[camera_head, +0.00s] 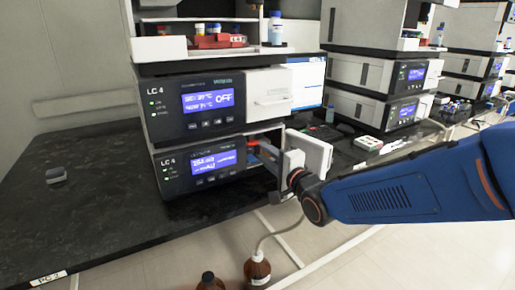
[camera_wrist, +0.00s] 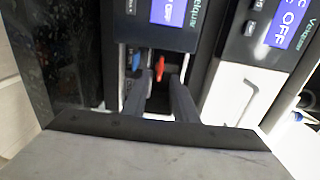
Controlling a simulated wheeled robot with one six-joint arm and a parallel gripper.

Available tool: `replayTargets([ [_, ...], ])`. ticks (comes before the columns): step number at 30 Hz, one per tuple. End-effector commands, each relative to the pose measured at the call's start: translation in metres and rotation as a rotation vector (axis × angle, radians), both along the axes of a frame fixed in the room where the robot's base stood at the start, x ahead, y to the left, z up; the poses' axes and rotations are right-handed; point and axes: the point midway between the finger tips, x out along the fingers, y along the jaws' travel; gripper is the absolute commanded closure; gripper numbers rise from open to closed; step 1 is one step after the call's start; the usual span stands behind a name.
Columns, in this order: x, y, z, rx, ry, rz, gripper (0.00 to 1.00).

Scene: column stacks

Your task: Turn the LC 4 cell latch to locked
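The lower LC 4 module (camera_head: 205,168) has its front cell compartment open, and a white door panel (camera_head: 316,152) stands swung out beside it. My gripper (camera_head: 268,152) reaches into this compartment from the right; its fingertips are partly hidden in the head view. In the wrist view a small orange-red lever (camera_wrist: 159,67), apparently the cell latch, stands upright between and just beyond the fingertips. My gripper also shows in the wrist view (camera_wrist: 159,84), with its two fingers apart and a gap between them. I cannot tell whether either finger touches the lever.
A blue part (camera_wrist: 136,60) sits left of the lever in the wrist view. The upper LC 4 module (camera_head: 212,103) has a closed white door (camera_head: 268,93) and its screen reads OFF. A brown bottle (camera_head: 257,272) stands on the floor below. The black bench (camera_head: 95,190) is mostly clear at left.

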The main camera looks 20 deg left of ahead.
Motion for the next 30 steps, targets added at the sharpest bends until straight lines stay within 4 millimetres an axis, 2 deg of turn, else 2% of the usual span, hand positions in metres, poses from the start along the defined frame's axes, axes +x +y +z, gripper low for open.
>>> replayTargets([
  [3, 0.013, 0.015, 0.000, 0.000, 0.000, 0.000, 0.74],
  [9, 0.028, 0.033, 0.000, -0.001, 0.000, 0.000, 0.74],
  [23, 0.034, 0.040, 0.000, -0.001, -0.001, 0.000, 0.74],
  [26, 0.034, 0.040, 0.000, 0.000, 0.000, 0.000, 0.96],
  [27, 0.034, 0.040, 0.000, 0.000, 0.000, 0.000, 1.00],
  [30, 0.034, 0.040, 0.000, 0.000, 0.000, 0.000, 1.00],
])
